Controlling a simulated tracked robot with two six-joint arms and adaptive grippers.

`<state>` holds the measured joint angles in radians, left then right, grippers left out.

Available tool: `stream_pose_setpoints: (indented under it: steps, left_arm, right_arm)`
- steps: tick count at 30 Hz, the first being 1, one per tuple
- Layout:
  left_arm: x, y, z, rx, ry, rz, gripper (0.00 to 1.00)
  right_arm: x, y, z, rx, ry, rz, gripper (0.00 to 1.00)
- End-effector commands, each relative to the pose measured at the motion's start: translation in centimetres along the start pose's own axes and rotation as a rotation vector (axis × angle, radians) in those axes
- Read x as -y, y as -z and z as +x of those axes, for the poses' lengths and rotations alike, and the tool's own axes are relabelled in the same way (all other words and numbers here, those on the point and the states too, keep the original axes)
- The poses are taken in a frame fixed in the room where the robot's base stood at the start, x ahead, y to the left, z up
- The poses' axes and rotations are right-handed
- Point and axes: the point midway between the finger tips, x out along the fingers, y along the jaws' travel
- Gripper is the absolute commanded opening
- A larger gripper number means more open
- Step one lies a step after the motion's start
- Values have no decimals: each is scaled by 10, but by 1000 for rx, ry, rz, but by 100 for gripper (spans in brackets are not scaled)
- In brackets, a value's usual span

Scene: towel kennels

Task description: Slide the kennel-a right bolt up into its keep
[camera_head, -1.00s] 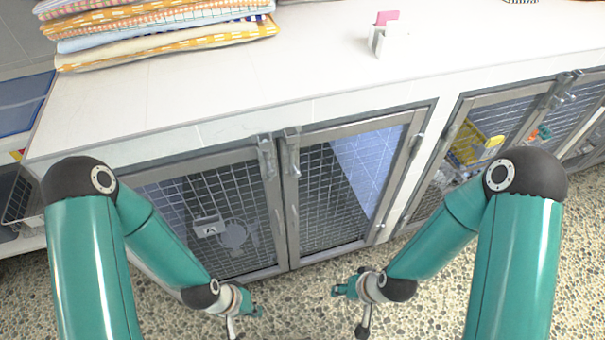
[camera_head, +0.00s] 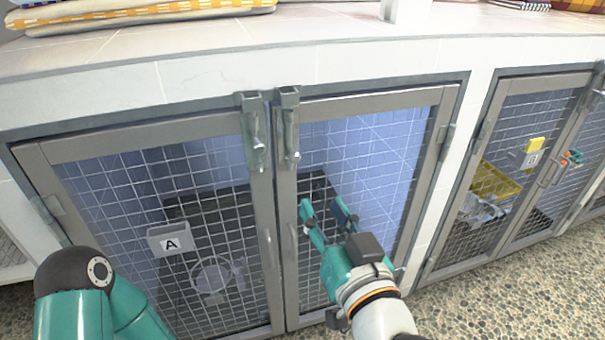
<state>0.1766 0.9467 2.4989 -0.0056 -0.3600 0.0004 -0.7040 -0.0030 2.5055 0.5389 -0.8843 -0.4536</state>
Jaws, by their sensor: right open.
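Kennel A's right door (camera_head: 285,200) and left door (camera_head: 262,215) both stand shut under the counter. The right bolt (camera_head: 290,138) is a grey metal bolt at the top of the right door's inner stile. Its keep (camera_head: 288,97) is a bracket on the frame just above. From this angle I cannot tell how far the bolt sits in the keep. My right gripper (camera_head: 329,206) is open and empty in front of the right door's mesh, below and to the right of the bolt, not touching it. My left gripper is out of view; only my left arm's elbow shows, at the lower left.
The left bolt (camera_head: 256,145) is close beside the right one. An "A" plate (camera_head: 170,240) hangs on the left door. Kennel B, with a yellow crate (camera_head: 494,182) behind its mesh, is at the right. The white counter (camera_head: 330,58) overhangs the doors.

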Motion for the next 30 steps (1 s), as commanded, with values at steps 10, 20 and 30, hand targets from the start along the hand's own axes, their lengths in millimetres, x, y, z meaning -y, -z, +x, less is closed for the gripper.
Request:
stream_pose_setpoints:
  steps: [10,20,30]
  left_arm:
    - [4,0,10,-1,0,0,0]
    - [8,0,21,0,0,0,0]
    - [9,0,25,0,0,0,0]
  right_arm:
    - [0,1,40,-8,-1,2,40]
    - [0,1,112,-8,0,2,40]
    - [0,3,160,-7,1,2,40]
